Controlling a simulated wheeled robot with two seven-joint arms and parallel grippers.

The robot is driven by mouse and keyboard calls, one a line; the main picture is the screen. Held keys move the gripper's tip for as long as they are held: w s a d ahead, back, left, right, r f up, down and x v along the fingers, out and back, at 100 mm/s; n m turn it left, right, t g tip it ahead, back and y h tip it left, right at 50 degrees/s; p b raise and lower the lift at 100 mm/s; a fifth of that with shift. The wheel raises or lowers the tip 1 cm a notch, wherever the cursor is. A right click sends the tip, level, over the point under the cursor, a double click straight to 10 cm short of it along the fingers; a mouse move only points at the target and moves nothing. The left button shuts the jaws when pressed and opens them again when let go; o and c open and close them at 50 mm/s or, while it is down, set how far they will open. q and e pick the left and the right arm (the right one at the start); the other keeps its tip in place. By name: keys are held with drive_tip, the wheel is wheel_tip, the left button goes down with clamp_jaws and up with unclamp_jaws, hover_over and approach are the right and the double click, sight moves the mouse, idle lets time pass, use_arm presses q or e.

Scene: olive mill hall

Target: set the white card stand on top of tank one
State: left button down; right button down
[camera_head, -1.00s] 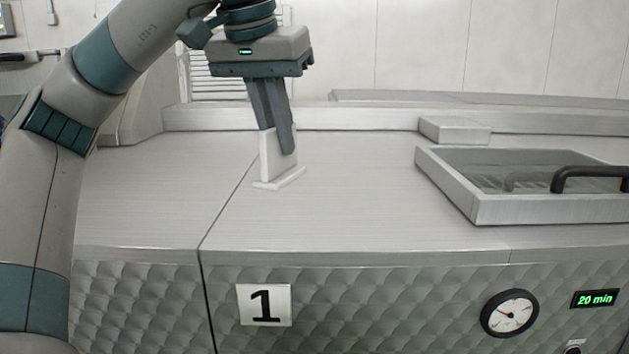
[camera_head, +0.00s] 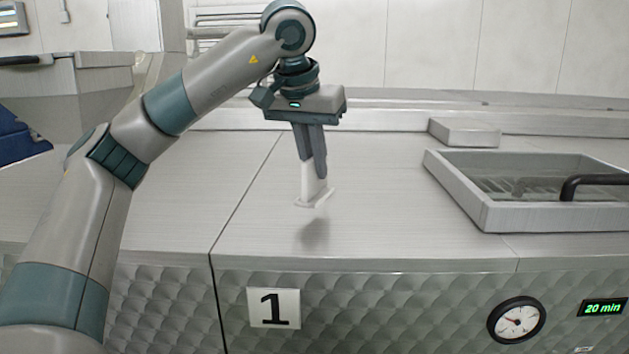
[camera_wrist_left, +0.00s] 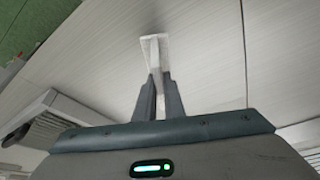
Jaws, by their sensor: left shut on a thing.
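The white card stand (camera_head: 314,190) is held upright between the fingers of my left gripper (camera_head: 317,172), which is shut on it. It hangs a little above the steel top of tank one (camera_head: 260,220), with a soft shadow below it. The plate with the number 1 (camera_head: 274,308) is on the quilted front below. In the left wrist view, the card stand (camera_wrist_left: 152,48) shows beyond the fingertips of my left gripper (camera_wrist_left: 157,85). The fingers hide part of the stand. My right gripper is not in view.
A raised steel-framed opening (camera_head: 500,195) with a black handle (camera_head: 595,186) is on the right. A low block (camera_head: 464,132) sits behind it. A seam runs along the left of the tank top. The top around the stand is clear.

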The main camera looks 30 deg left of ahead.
sight(317, 192)
use_arm(q)
drive_tip(key=shift+f+p, duration=0.3)
drive_tip(key=shift+f, duration=0.1)
drive_tip(key=shift+f+p, duration=0.55)
drive_tip(key=shift+f, duration=1)
drive_tip(key=shift+f, duration=0.15)
drive_tip(key=c, duration=2)
unclamp_jaws()
drive_tip(key=shift+o, duration=0.8)
